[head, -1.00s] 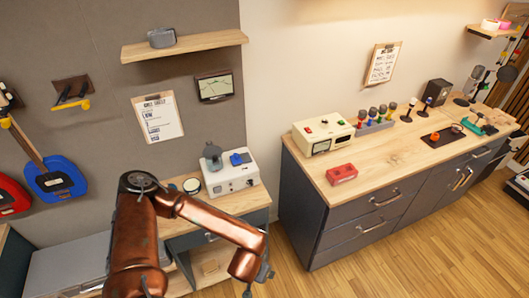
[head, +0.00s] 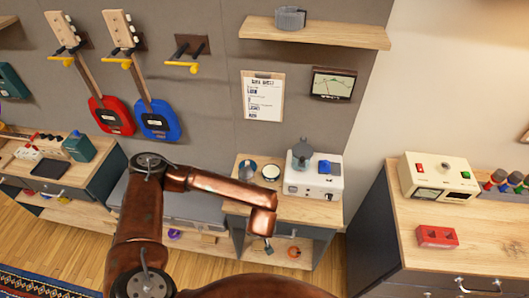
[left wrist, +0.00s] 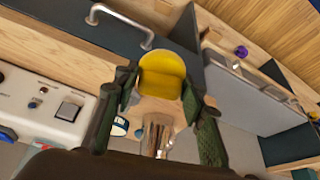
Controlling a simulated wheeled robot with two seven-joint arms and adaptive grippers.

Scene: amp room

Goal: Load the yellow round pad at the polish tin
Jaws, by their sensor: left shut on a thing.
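The yellow round pad (left wrist: 162,76) is pinched between the two dark green fingers of my left gripper (left wrist: 160,92) in the left wrist view. In the head view, my left gripper (head: 262,246) hangs below the copper wrist, in front of the small wooden-topped cabinet; the pad cannot be made out there. A round tin with a pale cream top (head: 271,172), which looks like the polish tin, stands on that cabinet; it also shows in the left wrist view (left wrist: 119,126). The gripper and pad are apart from it. My right gripper is not in view.
A grey metallic round vessel (head: 246,169) stands just left of the tin. A white device (head: 314,184) with a blue knob stands to its right. The small cabinet top (head: 290,211) has bare wood in front. A larger cabinet (head: 470,262) stands at right.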

